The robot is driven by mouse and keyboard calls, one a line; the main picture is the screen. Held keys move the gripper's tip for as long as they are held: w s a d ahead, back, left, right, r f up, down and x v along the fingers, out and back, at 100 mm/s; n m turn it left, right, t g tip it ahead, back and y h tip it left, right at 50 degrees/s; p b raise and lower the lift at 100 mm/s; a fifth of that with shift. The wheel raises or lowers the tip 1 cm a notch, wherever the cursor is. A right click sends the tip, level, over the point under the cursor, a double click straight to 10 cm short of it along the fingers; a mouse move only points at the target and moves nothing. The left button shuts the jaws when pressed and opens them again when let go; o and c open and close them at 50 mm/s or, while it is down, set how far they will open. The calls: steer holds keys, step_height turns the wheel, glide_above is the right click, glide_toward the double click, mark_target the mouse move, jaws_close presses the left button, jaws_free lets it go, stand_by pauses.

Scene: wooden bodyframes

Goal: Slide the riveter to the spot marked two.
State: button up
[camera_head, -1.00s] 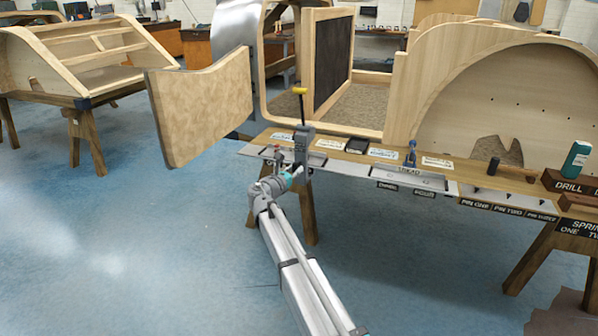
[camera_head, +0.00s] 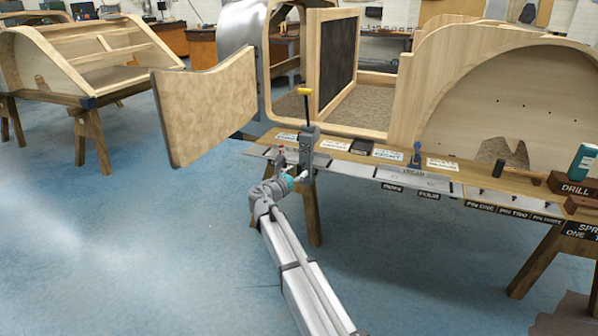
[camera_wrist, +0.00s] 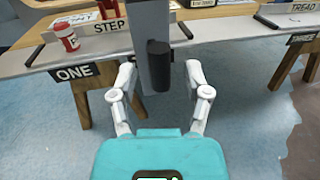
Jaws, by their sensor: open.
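The riveter is a tall grey tool (camera_head: 308,135) with a black rod and yellow grip on top, standing upright at the bench's front edge. In the wrist view its grey body (camera_wrist: 150,30) rises at the centre, with a black cylinder (camera_wrist: 159,62) on its near side. My gripper (camera_wrist: 161,75) is open, one finger on either side of the black cylinder; I cannot tell whether they touch it. It also shows in the head view (camera_head: 303,172). A ONE sign (camera_wrist: 75,73) is left of the riveter and a THREE sign (camera_wrist: 302,38) is right. No sign marked two is visible.
A red-and-white bottle (camera_wrist: 67,37) stands left of the riveter, near the STEP label (camera_wrist: 110,26). A TREAD label (camera_wrist: 303,7) lies far right. A hinged wooden panel (camera_head: 205,105) juts out at left. Blue floor (camera_head: 130,240) is clear in front.

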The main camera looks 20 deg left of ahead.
steer(key=s+a, duration=0.2)
steer(key=s, duration=0.8)
steer(key=shift+s, duration=0.15)
steer(key=w+d+f+m+g+h, duration=0.1)
steer(key=d+f+m+g, duration=0.3)
steer(key=d, duration=0.7)
steer(key=d+f+m+g+h, duration=0.1)
steer(key=d+f+m+g, duration=0.15)
steer(key=d+m, duration=0.65)
steer(key=w+d+f+m+g+h, duration=0.1)
steer(key=d+f+m+g+h, duration=0.2)
steer(key=d, duration=1)
steer(key=s+d+f+m+g+y, duration=0.4)
steer(key=s+d+f+m, duration=0.1)
steer(key=s+d+m, duration=0.5)
steer(key=s+d+f+m+g+y, duration=0.4)
steer(key=s+d+m, duration=0.45)
steer(key=d, duration=0.25)
step_height(320, 180, up, 33)
steer(key=p, duration=3.3)
steer(key=shift+d+n, duration=0.15)
steer(key=shift+n, duration=0.2)
